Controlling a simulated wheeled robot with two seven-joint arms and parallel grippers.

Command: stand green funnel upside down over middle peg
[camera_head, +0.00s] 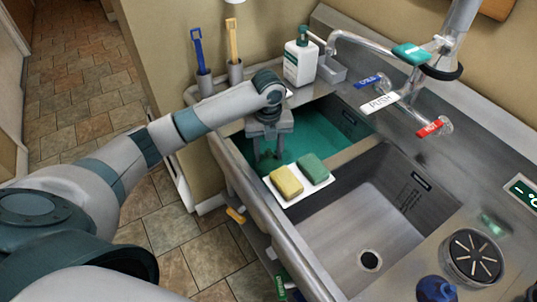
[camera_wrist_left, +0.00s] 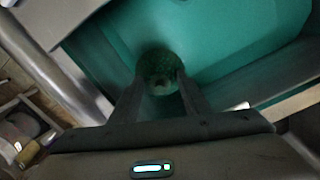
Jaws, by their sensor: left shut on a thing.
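My left gripper (camera_head: 268,153) reaches down into the teal-filled left basin. In the left wrist view its fingers (camera_wrist_left: 160,85) are shut on a dark green round thing (camera_wrist_left: 158,65), which looks like the green funnel. Its full shape and which way up it is cannot be told. In the head view the funnel is not clearly made out against the teal liquid and the gripper. I cannot make out the middle peg in either view. My right gripper is not in view.
A white tray (camera_head: 298,197) with a yellow sponge (camera_head: 286,182) and a green sponge (camera_head: 313,168) lies beside the gripper. The right basin (camera_head: 365,220) is empty. A soap bottle (camera_head: 300,58) and brush holders (camera_head: 205,82) stand behind. A tap arm (camera_head: 375,44) crosses above.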

